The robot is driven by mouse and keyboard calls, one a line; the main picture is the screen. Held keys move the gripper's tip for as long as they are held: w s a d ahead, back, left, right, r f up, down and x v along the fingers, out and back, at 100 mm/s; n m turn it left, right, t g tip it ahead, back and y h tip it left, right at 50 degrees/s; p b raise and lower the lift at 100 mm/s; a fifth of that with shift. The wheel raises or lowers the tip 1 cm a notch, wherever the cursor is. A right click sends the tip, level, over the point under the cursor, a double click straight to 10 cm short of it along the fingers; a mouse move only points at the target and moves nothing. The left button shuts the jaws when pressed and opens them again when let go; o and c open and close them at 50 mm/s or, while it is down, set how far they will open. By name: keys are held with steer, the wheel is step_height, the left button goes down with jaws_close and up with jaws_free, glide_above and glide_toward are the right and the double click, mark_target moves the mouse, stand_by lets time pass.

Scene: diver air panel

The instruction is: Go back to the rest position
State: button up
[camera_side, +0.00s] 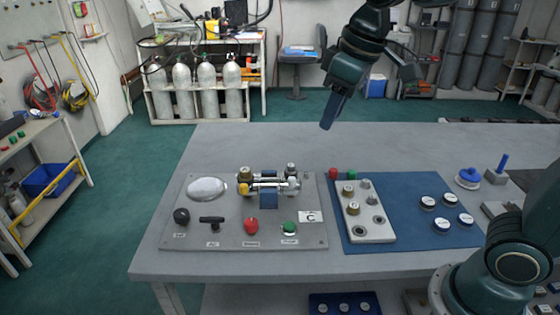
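My gripper (333,112) hangs in the air above the far part of the grey table (400,148), apart from everything on it. Its fingers point down and slightly left. They overlap from this side, so whether they are open or shut does not show. I see nothing held below them. The air panel (230,238) lies on the table in front, with a white oval gauge (207,188), a brass and silver valve assembly (268,182), a black knob (181,216), a black T-handle (211,222), a red knob (251,226) and a green knob (289,228).
A blue mat (410,236) right of the panel holds a grey block (378,231) with several fittings and several white-topped round caps (428,202). Blue-handled items (468,178) stand at the right. The table's far middle is clear. Gas cylinders (206,88) stand behind.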

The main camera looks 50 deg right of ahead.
steer(key=s+d+f+m+t, duration=0.1)
steer(key=s+d+f, duration=0.1)
steer(key=s, duration=0.5)
steer(key=s+d+f+m+t, duration=0.1)
steer(key=s+d+f+m, duration=0.1)
steer(key=s, duration=0.6)
steer(key=shift+d+f, duration=0.2)
steer(key=shift+f, duration=0.35)
